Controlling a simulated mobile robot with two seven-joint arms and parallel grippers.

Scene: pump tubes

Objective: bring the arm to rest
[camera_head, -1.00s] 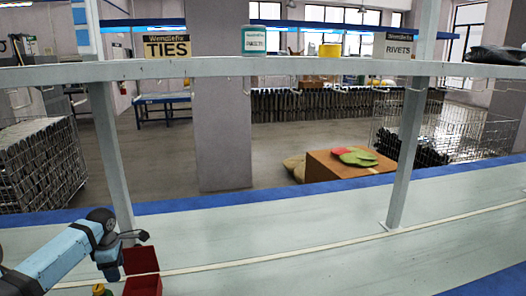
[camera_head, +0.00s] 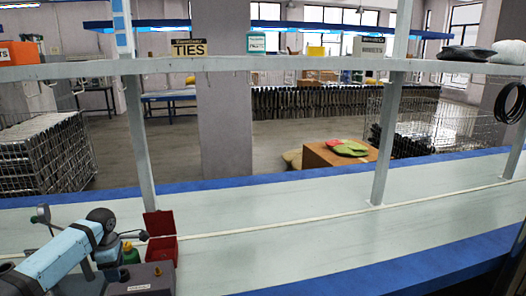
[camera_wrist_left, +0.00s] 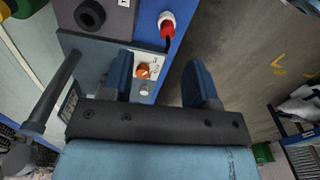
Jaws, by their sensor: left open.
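My left arm, light blue with dark joints, comes in at the lower left of the head view. My left gripper (camera_head: 100,272) points down beside a grey box (camera_head: 150,283) with a pale label. In the left wrist view the two blue fingers of my left gripper (camera_wrist_left: 160,82) stand apart with nothing between them. I cannot tell whether the fingers touch the panel. My right gripper is in neither view.
An open red box (camera_head: 162,250) and a small green container (camera_head: 130,255) sit close to the gripper. Posts (camera_head: 140,140) carry a shelf (camera_head: 260,63) above the bench (camera_head: 300,210). The bench to the right is clear. Black rings (camera_head: 510,103) hang at the far right.

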